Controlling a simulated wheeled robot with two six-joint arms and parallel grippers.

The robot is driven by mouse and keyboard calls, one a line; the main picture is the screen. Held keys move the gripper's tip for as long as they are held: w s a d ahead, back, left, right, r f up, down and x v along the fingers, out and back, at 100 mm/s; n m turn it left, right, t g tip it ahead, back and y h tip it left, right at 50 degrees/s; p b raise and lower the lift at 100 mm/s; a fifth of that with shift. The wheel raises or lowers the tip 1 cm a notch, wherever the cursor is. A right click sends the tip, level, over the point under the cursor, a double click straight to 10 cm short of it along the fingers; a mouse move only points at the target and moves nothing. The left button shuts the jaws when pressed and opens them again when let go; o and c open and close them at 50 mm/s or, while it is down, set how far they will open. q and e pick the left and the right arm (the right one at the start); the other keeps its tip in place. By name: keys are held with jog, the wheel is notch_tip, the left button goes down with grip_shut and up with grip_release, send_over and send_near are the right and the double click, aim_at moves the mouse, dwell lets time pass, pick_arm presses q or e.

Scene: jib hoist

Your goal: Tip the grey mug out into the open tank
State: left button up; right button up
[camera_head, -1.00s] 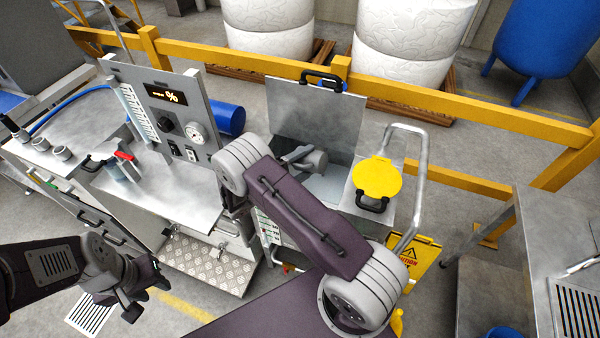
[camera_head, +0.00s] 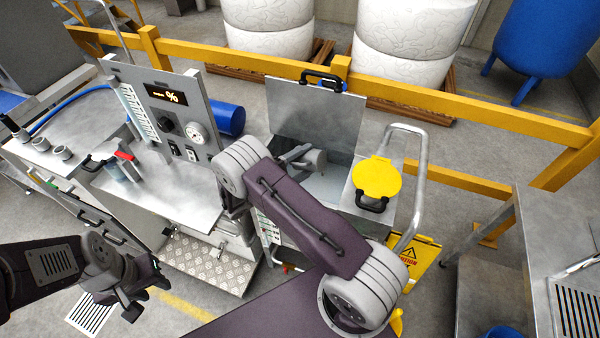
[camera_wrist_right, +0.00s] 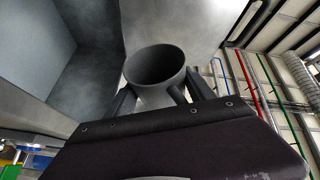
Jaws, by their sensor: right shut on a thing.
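The grey mug (camera_head: 314,161) is in my right gripper (camera_head: 297,157), over the open tank (camera_head: 345,190). It looks tipped onto its side in the head view. In the right wrist view the mug (camera_wrist_right: 158,92) sits between the fingers of my right gripper (camera_wrist_right: 160,98), its round mouth showing dark inside. No falling contents can be made out. The tank's metal lid (camera_head: 312,112) stands raised behind the opening. My right arm hides the tank's front left part. My left gripper (camera_head: 143,291) is open and empty at the lower left, away from the tank.
A yellow round cover (camera_head: 377,180) with a black handle lies right of the tank opening, by a bent metal rail (camera_head: 420,175). A gauge panel (camera_head: 165,115) and bench stand to the left. A yellow barrier (camera_head: 470,106) runs behind.

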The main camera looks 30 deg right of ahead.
dwell(0.5)
jog(key=m+b, duration=0.1)
jog(key=s+f+m+y+b, duration=0.1)
jog(key=m, duration=0.1)
jog(key=d+f+m+y+b, duration=0.1)
jog(key=shift+s+f+b, duration=0.15)
jog(key=shift+s+b, duration=0.1)
jog(key=shift+b, duration=0.1)
jog(key=shift+s+r+m+t+p, duration=0.1)
jog(key=shift+r+m+t+p, duration=0.2)
jog(key=shift+r+p, duration=0.1)
jog(key=shift+f+b, duration=0.2)
jog(key=shift+b, duration=0.15)
jog(key=s+d+f+m+t+y+b, duration=0.25)
jog(key=f+m+y+b, duration=0.35)
jog(key=b, duration=0.6)
jog(key=s+d+r+m+t, duration=0.1)
jog(key=s+r+m, duration=0.1)
jog(key=r, duration=0.5)
jog(key=s+d+r+m+t, duration=0.1)
jog(key=s+r+m+t, duration=0.1)
jog(key=r, duration=0.5)
jog(key=shift+r+m+h, duration=0.3)
jog(key=shift+r+m, duration=0.05)
jog(key=shift+m, duration=0.35)
